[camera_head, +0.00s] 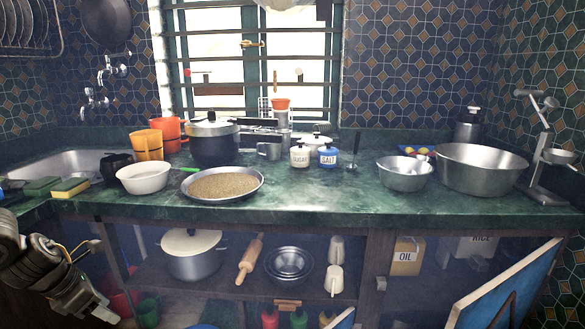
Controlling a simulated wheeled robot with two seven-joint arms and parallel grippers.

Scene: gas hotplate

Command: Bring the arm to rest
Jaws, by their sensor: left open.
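My left arm comes in at the lower left, with my left gripper (105,312) low in front of the counter's lower shelves. The gripper is open and nothing shows between its fingers. It is below the green counter top and apart from the things on it. My right gripper is out of the picture. The gas hotplate cannot be made out clearly; a dark lidded pot (214,143) stands at the back of the counter.
The green counter (290,207) carries a plate of grain (222,185), a white bowl (143,178), orange mugs (148,146) and steel bowls (480,168). A sink (75,165) is at left. Blue boards (510,290) lean at the lower right. Shelves below hold a pot (192,258).

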